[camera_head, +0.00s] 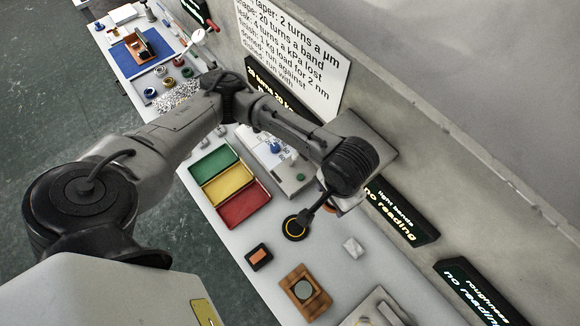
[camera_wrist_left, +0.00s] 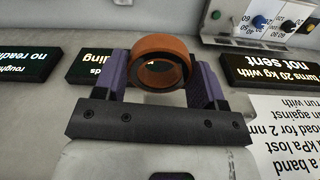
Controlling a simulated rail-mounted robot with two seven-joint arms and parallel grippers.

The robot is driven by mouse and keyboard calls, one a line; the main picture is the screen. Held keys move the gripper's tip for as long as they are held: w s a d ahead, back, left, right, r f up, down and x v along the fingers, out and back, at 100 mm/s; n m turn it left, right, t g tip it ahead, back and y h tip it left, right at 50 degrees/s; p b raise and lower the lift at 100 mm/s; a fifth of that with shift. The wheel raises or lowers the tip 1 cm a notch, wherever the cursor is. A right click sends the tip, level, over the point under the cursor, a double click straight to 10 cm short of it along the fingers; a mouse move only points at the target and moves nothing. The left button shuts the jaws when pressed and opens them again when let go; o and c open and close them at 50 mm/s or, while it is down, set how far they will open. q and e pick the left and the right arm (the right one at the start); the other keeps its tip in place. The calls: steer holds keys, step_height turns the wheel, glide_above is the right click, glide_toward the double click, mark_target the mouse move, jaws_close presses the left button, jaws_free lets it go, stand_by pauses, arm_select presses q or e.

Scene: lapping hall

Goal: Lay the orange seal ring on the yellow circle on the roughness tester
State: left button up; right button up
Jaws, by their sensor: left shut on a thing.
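In the left wrist view an orange-brown seal ring (camera_wrist_left: 160,43) sits between the two purple-faced fingers of my left gripper (camera_wrist_left: 160,75), which is shut on it. In the head view my left arm reaches in over the bench, and its wrist mostly hides the gripper and ring. The roughness display (camera_head: 478,292) reads "no reading" at the lower right. My right gripper is not in view.
Green, yellow and red trays (camera_head: 244,207) lie left of the wrist. A small black-and-orange block (camera_head: 259,256), a wooden block with a round inset (camera_head: 304,291) and a pale cube (camera_head: 353,247) stand nearby. The wall with the light bands display (camera_head: 399,214) runs along the right.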

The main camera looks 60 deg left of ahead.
arm_select(q)
steer(key=s+d+f+b, duration=0.5)
steer(key=f, duration=0.5)
steer(key=s+d+f+b, duration=0.5)
steer(key=f, duration=0.6)
steer(key=s+d+f+b, duration=0.4)
steer(key=d+f+b, duration=0.15)
steer(key=f, duration=0.45)
steer(key=b, duration=0.3)
glide_above(324, 264)
step_height(324, 264, down, 7)
steer(key=shift+f+b, duration=0.3)
steer(key=shift+f, duration=1.7)
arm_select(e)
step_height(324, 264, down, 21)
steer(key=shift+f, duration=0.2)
arm_select(q)
steer(key=shift+f, duration=0.1)
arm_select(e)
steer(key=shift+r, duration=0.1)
arm_select(q)
steer(key=o, duration=1)
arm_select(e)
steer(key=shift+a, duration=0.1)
